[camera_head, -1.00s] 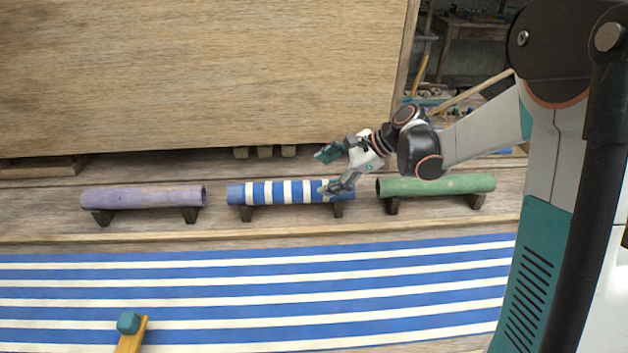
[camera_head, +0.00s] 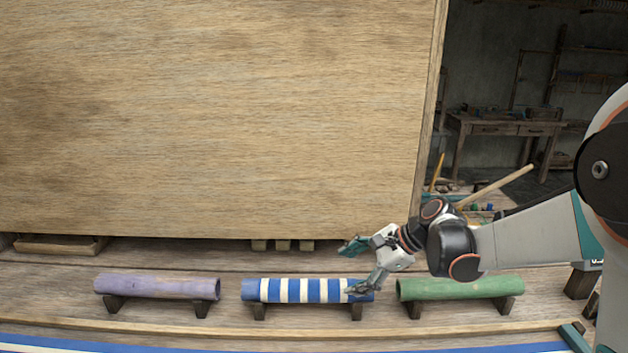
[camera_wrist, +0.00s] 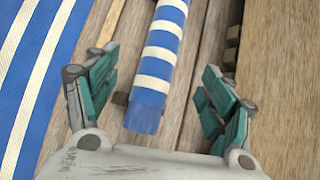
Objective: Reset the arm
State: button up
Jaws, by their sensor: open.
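My gripper (camera_head: 357,268) is open and empty at the right end of the blue-and-white striped roll (camera_head: 313,290). In the wrist view, the striped roll (camera_wrist: 158,65) lies between the two spread teal fingers of my gripper (camera_wrist: 160,97), with a gap on each side. The roll rests on its two dark supports. My arm reaches in from the right side of the head view.
A purple roll (camera_head: 158,287) lies to the left and a green roll (camera_head: 460,289) to the right, each on dark supports. A large wooden panel (camera_head: 215,115) stands behind. Striped cloth (camera_wrist: 38,55) lies in front. A workbench (camera_head: 510,128) is far back right.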

jog(key=s+d+r+n+t+h, duration=0.1)
jog(key=s+d+r+n+h, duration=0.1)
jog(key=s+n, duration=0.3)
jog(key=s+d+r+n+t+h, duration=0.1)
jog(key=s+n, duration=0.4)
jog(key=s, duration=0.7)
jog(key=s+d+r+n+t+h, duration=0.1)
jog(key=s+d+r+n+h, duration=0.1)
jog(key=s+d+n+h, duration=0.3)
jog(key=s, duration=0.3)
jog(key=shift+s+d+r+t, duration=0.15)
jog(key=shift+s+r+t, duration=0.15)
jog(key=shift+s+r, duration=0.1)
jog(key=o, duration=0.6)
jog(key=shift+s+d+n, duration=0.1)
jog(key=shift+n, duration=0.3)
jog(key=shift+c, duration=0.6)
